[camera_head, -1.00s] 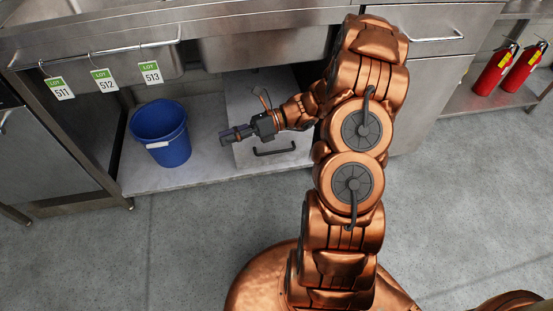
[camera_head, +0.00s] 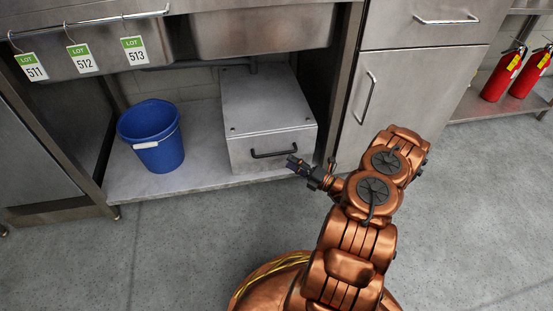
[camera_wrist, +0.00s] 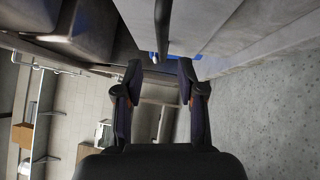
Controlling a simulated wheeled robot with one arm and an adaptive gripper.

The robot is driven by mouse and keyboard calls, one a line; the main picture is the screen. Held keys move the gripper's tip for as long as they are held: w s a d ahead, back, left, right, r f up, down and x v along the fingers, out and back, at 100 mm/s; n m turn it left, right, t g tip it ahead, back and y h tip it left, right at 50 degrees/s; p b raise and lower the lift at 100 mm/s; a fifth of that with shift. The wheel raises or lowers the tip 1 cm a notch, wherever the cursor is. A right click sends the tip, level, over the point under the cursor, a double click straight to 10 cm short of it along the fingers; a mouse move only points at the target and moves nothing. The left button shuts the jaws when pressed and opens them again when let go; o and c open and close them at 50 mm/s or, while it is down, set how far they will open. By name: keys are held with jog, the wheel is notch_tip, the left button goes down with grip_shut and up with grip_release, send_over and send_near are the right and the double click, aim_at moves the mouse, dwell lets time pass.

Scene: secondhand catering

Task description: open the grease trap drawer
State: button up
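The grease trap is a grey metal box (camera_head: 265,100) on the low shelf under the sink. Its drawer front (camera_head: 250,146) looks shut and carries a black bar handle (camera_head: 274,154). My gripper (camera_head: 291,164) is just right of the handle's right end, pointing left and lying in front of the drawer face. In the wrist view my gripper (camera_wrist: 160,66) is open, its two dark fingers apart with nothing between them. The handle (camera_wrist: 162,24) shows nearly end-on ahead, lined up with the gap. Contact with the handle cannot be told.
A blue bucket (camera_head: 152,135) stands left of the box on the shelf (camera_head: 195,168). A cabinet door (camera_head: 385,100) with a vertical handle is to the right. Lot tags (camera_head: 82,58) hang from a rail above. The floor (camera_head: 190,245) in front is clear. Fire extinguishers (camera_head: 503,75) stand far right.

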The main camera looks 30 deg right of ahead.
aim_at(276, 154)
jog(key=shift+b+x, duration=1.45)
jog(key=shift+x, duration=2.35)
jog(key=shift+d+f, duration=0.15)
jog(key=shift+c, duration=0.2)
grip_shut()
